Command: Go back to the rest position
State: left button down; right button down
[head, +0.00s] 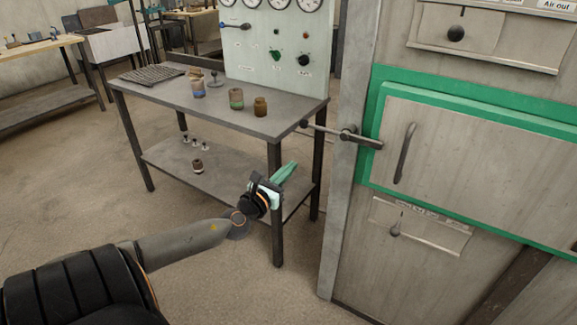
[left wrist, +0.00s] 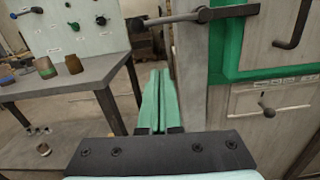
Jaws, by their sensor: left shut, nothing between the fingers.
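My left gripper (head: 285,174) has green fingers and is at the centre of the head view, in front of the table's near right leg. In the left wrist view its two fingers (left wrist: 160,100) lie side by side, shut and empty. The fingers appear clear of the table and of the cabinet. My right gripper is not in view.
At right is a grey cabinet with a green-framed door (head: 470,150) and a protruding latch lever (head: 345,134). Floor at front left is clear.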

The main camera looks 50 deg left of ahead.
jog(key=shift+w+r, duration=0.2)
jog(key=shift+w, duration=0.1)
